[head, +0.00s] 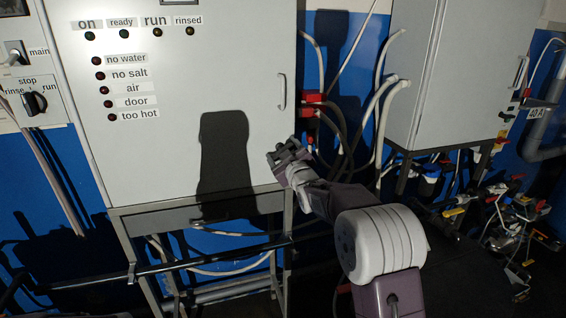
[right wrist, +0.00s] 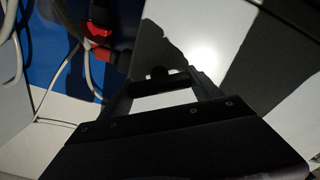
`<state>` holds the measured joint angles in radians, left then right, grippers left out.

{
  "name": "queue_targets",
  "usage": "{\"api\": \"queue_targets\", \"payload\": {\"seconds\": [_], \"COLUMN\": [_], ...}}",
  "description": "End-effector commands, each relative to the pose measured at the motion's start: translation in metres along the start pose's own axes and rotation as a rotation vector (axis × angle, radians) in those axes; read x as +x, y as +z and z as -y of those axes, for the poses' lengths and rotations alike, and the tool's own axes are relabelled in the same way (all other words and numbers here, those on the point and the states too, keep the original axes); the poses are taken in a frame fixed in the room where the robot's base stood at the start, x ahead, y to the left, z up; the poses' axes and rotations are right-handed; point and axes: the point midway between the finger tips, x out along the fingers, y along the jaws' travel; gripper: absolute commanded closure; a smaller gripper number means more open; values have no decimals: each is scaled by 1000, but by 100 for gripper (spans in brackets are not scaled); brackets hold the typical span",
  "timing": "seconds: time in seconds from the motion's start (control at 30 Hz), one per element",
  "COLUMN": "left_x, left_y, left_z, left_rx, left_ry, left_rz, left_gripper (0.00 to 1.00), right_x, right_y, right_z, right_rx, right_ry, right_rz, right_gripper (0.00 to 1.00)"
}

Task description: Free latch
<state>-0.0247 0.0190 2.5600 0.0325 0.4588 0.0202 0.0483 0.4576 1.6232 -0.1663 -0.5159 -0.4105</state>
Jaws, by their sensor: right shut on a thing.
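My right gripper (head: 286,151) is at the lower right edge of the large grey cabinet (head: 190,90) in the head view. It also fills the lower part of the right wrist view (right wrist: 160,82), with its fingers shut on the latch. The fingers hide the latch in the head view. The door handle (head: 282,92) stands above the gripper, clear of it. My left gripper is not in view.
Red fittings (head: 312,98) with hoses stand close right of the cabinet, near my right gripper; they show in the right wrist view too (right wrist: 98,28). A second grey cabinet (head: 455,75) stands to the right. Cables and valves crowd below it. A rotary switch (head: 33,104) is at left.

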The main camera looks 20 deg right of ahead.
Motion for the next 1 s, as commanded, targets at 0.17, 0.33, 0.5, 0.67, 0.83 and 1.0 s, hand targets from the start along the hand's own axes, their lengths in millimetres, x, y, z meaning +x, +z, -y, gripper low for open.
{"api": "queue_targets", "payload": {"seconds": [0.17,0.33,0.5,0.67,0.83,1.0], "left_x": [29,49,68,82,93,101], "left_y": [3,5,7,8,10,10], "left_z": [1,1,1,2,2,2], "left_rx": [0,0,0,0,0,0], "left_ry": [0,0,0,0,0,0], "left_rz": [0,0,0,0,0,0], "left_gripper": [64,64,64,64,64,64], "right_x": [0,0,0,0,0,0], "right_y": [4,4,3,3,2,2], "right_z": [3,4,4,4,4,4], "right_rx": [-169,-331,-491,-638,-777,-886], "right_ry": [3,3,3,3,2,2], "right_rz": [-6,-5,-5,-5,-3,-3], "right_gripper": [68,68,68,68,68,68]}}
